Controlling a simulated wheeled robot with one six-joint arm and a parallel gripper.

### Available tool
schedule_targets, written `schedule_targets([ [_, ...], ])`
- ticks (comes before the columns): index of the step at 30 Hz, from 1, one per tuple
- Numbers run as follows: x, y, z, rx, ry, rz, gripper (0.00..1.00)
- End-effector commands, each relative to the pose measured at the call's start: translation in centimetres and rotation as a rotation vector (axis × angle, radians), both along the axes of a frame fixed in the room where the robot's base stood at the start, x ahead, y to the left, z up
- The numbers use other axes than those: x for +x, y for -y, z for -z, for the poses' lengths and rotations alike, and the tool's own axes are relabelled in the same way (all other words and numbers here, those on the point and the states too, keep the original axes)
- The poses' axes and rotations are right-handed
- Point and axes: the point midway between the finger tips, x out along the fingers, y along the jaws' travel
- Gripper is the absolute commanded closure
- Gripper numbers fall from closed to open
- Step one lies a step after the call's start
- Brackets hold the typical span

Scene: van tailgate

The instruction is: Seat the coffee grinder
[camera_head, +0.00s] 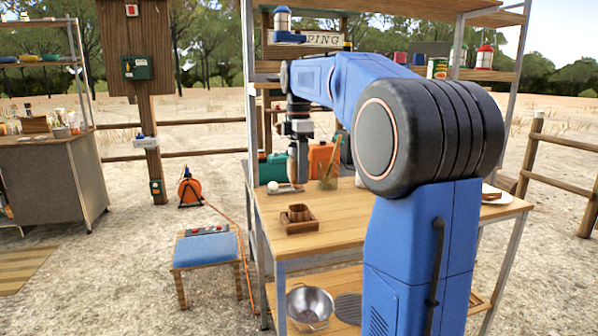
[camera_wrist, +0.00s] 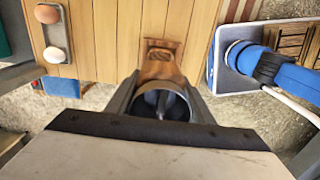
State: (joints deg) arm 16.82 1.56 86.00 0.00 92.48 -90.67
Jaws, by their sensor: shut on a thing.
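My gripper (camera_wrist: 160,106) is shut on a round, dark-rimmed hollow thing, seen from above between the two jaws in the wrist view; I take it to be the coffee grinder (camera_wrist: 161,97). A rod shows inside it and its lower part is hidden. In the head view my gripper (camera_head: 298,135) is above the back left of the table, pointing down. A wooden frame (camera_head: 286,228) with a small wooden box-like piece (camera_head: 298,212) stands on the tabletop near the front left. In the wrist view wooden parts (camera_wrist: 161,50) show beyond the held thing, partly overlapped by it.
The wooden table (camera_head: 340,233) has two eggs (camera_wrist: 47,14) on a tray at its left, and a jar of sticks (camera_head: 328,178). An orange case (camera_head: 322,158) and a green case (camera_head: 271,169) stand behind. Bare tabletop surrounds the wooden frame.

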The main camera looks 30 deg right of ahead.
Motion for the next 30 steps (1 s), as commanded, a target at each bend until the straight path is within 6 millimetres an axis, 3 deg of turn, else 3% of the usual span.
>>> schedule_targets([
  [30,0.0,0.0,4.3,0.0,0.001,0.0,0.9],
])
